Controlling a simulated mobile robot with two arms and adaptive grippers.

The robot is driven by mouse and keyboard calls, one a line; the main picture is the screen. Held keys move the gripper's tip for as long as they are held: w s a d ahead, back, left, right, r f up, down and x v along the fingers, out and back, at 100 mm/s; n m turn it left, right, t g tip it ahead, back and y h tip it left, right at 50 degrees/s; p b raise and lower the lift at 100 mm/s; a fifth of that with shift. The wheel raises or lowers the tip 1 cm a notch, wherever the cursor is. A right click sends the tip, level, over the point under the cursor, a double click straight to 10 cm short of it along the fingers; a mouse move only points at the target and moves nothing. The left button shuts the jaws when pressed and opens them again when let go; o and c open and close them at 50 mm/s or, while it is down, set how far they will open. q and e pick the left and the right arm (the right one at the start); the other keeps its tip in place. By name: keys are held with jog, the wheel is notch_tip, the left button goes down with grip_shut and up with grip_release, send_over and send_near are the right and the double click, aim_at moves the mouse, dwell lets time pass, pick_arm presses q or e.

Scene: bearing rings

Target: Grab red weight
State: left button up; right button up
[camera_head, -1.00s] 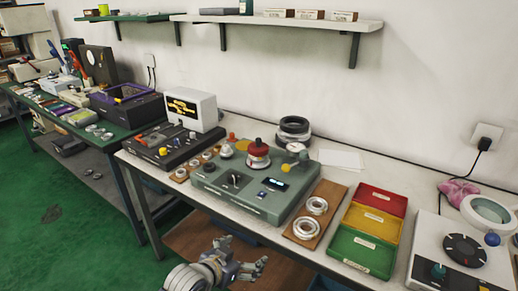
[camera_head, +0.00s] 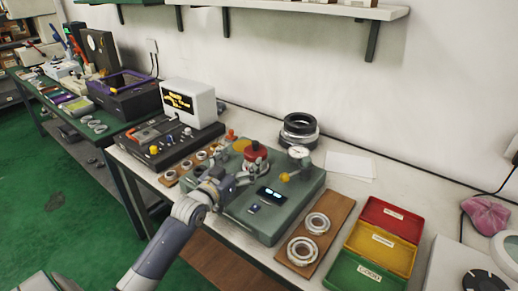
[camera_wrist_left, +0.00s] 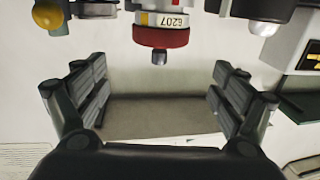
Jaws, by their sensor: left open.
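The red weight (camera_head: 256,151) sits on top of the grey-green tester (camera_head: 262,218), and its lower part is partly hidden by my gripper in the head view. My left gripper (camera_head: 238,180) is over the tester's front left part, just in front of the weight. In the wrist view its two fingers (camera_wrist_left: 158,95) are spread wide with nothing between them. My right gripper is not in view.
A wooden board with bearing rings (camera_head: 316,240) and red, yellow and green trays (camera_head: 380,250) lie farther right. A black device (camera_head: 165,145) with a display box stands left.

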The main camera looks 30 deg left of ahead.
aim_at(254, 147)
pick_arm(q)
jog(key=w, duration=0.3)
jog(key=shift+a+r, duration=0.1)
jog(key=shift+w, duration=0.3)
jog(key=w, duration=0.4)
jog(key=shift+w+a, duration=0.2)
jog(key=shift+w, duration=0.6)
jog(key=c, duration=1.4)
jog(key=shift+r, duration=0.1)
jog(key=shift+c, duration=1.4)
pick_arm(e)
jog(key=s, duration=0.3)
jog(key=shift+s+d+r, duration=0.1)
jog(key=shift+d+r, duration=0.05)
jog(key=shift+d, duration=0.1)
